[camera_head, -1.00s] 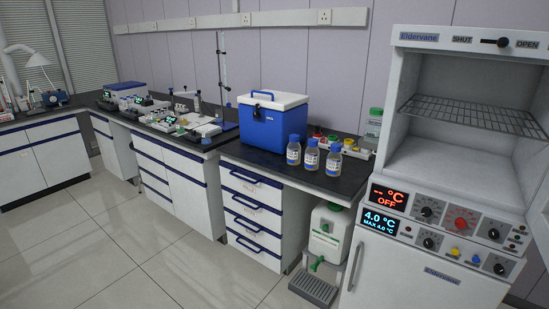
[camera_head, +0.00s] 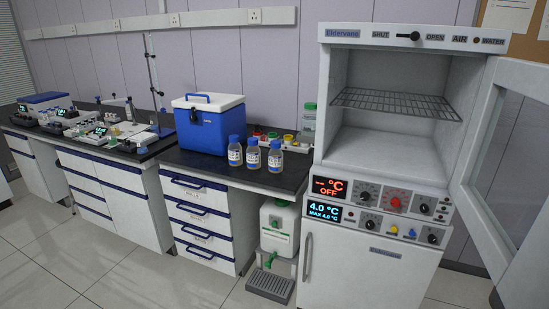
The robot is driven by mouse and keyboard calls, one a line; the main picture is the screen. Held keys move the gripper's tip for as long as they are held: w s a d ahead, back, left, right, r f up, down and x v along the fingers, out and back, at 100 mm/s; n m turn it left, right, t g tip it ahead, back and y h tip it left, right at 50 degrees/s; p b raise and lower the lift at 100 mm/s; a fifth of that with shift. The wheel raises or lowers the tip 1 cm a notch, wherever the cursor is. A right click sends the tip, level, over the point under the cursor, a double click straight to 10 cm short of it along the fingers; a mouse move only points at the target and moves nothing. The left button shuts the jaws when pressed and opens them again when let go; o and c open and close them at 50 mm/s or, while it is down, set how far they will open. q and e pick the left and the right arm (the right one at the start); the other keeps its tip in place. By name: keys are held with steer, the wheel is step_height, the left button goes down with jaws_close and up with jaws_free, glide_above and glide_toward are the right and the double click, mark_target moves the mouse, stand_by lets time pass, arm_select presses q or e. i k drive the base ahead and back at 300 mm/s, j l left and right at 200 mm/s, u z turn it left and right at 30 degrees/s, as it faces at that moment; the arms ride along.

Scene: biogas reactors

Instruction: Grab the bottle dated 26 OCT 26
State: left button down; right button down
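Three blue-capped bottles stand upright in a row on the dark bench top, in front of and to the right of the blue cooler box. They are the left bottle (camera_head: 235,152), the middle bottle (camera_head: 253,155) and the right bottle (camera_head: 275,157). Each has a pale label, too small to read, so I cannot tell which one is dated 26 OCT 26. Neither of my grippers is in view.
The blue cooler box (camera_head: 208,124) with a white lid is shut. Right of the bench stands a white cabinet unit (camera_head: 365,254) with its upper door (camera_head: 505,170) open. A white canister (camera_head: 278,228) stands below the bench. The floor in front is clear.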

mark_target(276, 156)
steer(key=i+l+z, duration=0.15)
steer(key=i+z, duration=0.15)
steer(key=i, duration=0.45)
steer(key=i+z, duration=0.3)
steer(key=i, duration=0.4)
